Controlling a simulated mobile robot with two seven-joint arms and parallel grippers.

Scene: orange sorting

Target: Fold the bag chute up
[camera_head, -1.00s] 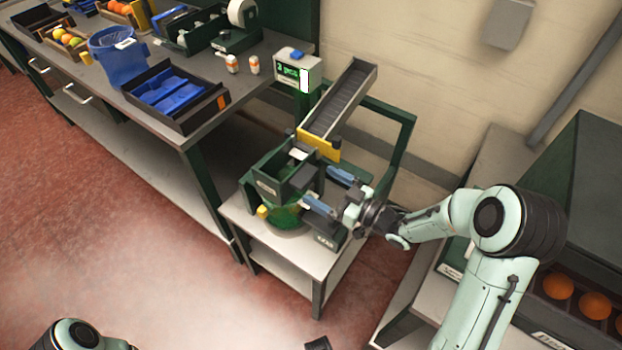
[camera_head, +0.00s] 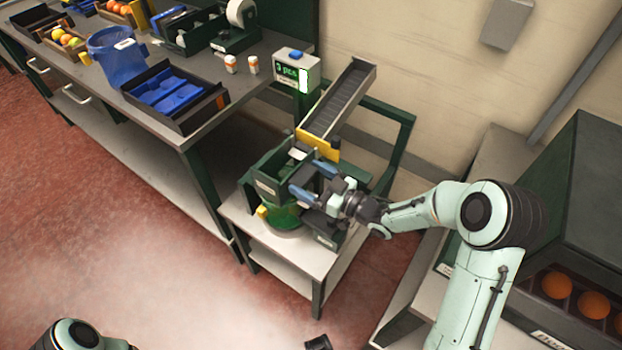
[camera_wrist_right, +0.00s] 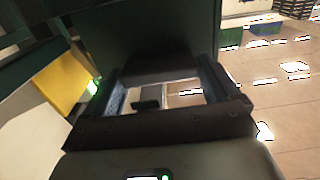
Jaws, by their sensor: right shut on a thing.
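The bag chute (camera_head: 268,168) is a dark green box-shaped piece on the small stand, below the yellow-ended ramp. Its green panel (camera_wrist_right: 150,35) fills the upper middle of the right wrist view. My right gripper (camera_head: 313,180) is at the chute's right side, its two blue fingers shut on a dark block-like grip (camera_wrist_right: 160,68) on that panel. The fingers partly hide this grip in the head view. A round green part (camera_head: 284,216) shows under the chute.
The small stand (camera_head: 290,258) carries the chute. A grey ramp (camera_head: 340,98) with a yellow end plate (camera_head: 318,143) rises behind it, beside a display box (camera_head: 297,70). A workbench (camera_head: 195,133) with trays stands left. A dark cabinet with oranges (camera_head: 556,284) stands right.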

